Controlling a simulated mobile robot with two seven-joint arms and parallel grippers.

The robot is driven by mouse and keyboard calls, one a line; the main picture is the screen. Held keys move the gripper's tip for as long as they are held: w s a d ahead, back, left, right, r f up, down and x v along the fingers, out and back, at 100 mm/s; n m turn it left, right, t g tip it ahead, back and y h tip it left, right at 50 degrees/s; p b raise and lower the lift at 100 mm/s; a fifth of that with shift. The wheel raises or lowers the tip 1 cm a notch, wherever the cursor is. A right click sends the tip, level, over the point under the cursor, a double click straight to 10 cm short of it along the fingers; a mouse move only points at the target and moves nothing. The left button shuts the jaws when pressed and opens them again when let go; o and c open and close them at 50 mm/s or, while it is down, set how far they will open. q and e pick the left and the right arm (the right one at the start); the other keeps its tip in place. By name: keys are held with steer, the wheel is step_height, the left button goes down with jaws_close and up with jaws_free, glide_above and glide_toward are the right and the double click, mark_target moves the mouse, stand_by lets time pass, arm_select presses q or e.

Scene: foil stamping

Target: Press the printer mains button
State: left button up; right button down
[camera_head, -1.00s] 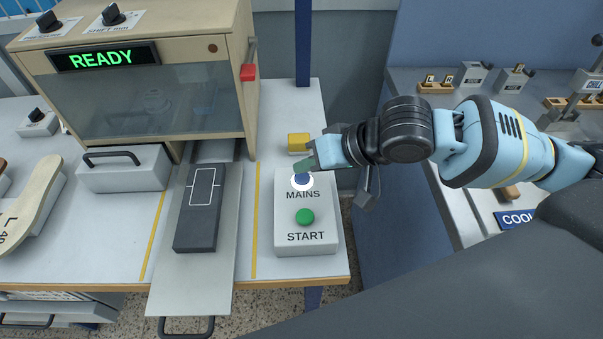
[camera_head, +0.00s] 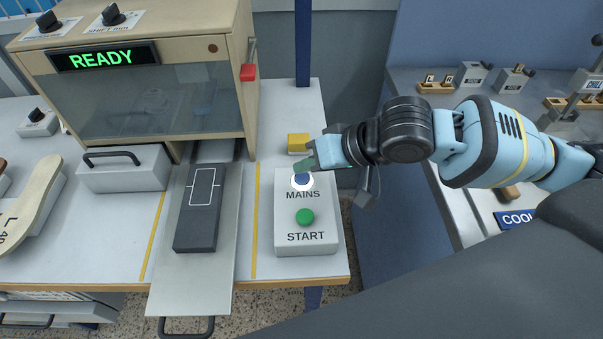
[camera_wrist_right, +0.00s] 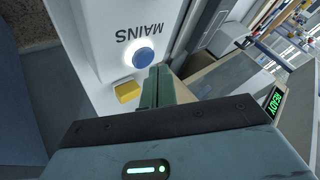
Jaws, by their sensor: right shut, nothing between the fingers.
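The blue mains button (camera_head: 301,180) has a lit white ring and sits above the word MAINS on a light grey control box (camera_head: 286,220). It also shows in the right wrist view (camera_wrist_right: 143,57). My right gripper (camera_head: 308,165) is shut and empty, with its green fingertips just behind the button in the head view. In the right wrist view the shut fingers (camera_wrist_right: 157,80) end close beside the button; I cannot tell whether they touch it. The printer (camera_head: 150,90) has a display (camera_head: 104,57) reading READY. My left gripper is not in view.
A green START button (camera_head: 305,216) is on the same box, nearer the front. A yellow block (camera_head: 298,141) sits behind the box. A dark plate (camera_head: 198,225) lies on the printer's slide to the left. A blue wall and second bench are at right.

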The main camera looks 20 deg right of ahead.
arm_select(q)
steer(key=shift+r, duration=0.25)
arm_select(e)
steer(key=shift+f, duration=0.3)
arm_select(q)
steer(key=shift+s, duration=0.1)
arm_select(e)
steer(key=shift+f, duration=0.15)
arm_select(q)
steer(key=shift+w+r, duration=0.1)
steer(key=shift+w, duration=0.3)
arm_select(e)
steer(key=shift+f, duration=0.3)
arm_select(q)
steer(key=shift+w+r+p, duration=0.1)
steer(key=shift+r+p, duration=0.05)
steer(key=shift+p, duration=0.15)
arm_select(e)
steer(key=shift+r, duration=0.1)
steer(key=shift+r+p, duration=0.65)
steer(key=shift+p, duration=0.05)
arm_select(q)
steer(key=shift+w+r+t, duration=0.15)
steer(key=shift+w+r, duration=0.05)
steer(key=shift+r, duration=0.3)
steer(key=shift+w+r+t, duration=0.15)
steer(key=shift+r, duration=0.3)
